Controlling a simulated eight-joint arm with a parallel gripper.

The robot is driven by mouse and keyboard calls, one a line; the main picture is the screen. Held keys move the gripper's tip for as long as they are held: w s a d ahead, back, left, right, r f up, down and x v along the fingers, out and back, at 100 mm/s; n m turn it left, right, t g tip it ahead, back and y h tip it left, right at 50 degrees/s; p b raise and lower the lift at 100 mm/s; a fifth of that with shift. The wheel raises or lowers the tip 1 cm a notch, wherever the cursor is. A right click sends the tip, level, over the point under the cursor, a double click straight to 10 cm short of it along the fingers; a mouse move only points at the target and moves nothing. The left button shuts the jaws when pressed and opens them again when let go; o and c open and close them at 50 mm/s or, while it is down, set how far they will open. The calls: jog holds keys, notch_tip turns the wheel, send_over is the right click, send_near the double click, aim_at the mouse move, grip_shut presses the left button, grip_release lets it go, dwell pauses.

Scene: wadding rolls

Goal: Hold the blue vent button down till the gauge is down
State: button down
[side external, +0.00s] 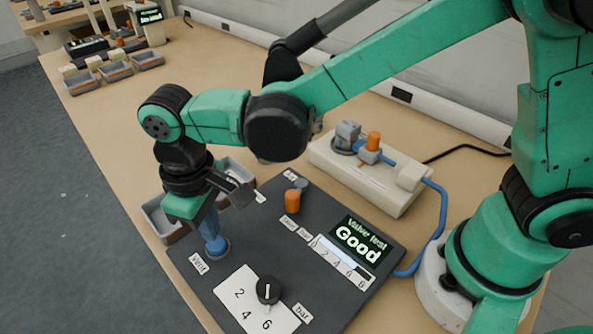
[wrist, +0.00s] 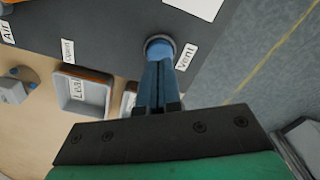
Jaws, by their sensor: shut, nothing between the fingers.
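The blue vent button (side external: 220,252) sits at the near left edge of the dark panel (side external: 190,277), beside a "Vent" label. My gripper (side external: 213,238) is above it with its blue fingers shut and empty, pointing down. In the wrist view the fingertips (wrist: 158,63) meet or nearly meet the round blue button (wrist: 160,43). They hide part of its top, and I cannot tell whether it is pressed in. The gauge (side external: 342,262) is a strip numbered in bar under a screen (side external: 360,240) reading "Valve test Good". Its level is too small to read.
A black knob (side external: 268,290) on a white numbered dial and an orange cylinder (side external: 292,201) stand on the panel. Grey trays (side external: 160,219) lie beyond its left edge. A beige unit (side external: 385,195) with a blue hose (side external: 437,215) stands behind.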

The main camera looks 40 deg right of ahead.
aim_at(219, 240)
jog(key=shift+f, duration=0.15)
jog(key=shift+f, duration=1.15)
jog(key=shift+r, duration=0.1)
dwell(1.9)
jog(key=shift+r, duration=3.45)
jog(key=shift+d+r, duration=0.1)
jog(key=shift+d, duration=0.15)
jog(key=s+d+r+m+t, duration=0.1)
jog(key=d+m+t, duration=0.2)
jog(key=d, duration=0.7)
jog(key=s+d+r+m+t, duration=0.1)
jog(key=d+m+t, duration=0.2)
jog(key=d, duration=0.8)
jog(key=shift+s+r+t, duration=0.2)
jog(key=shift+s+t, duration=0.2)
jog(key=shift+t, duration=0.2)
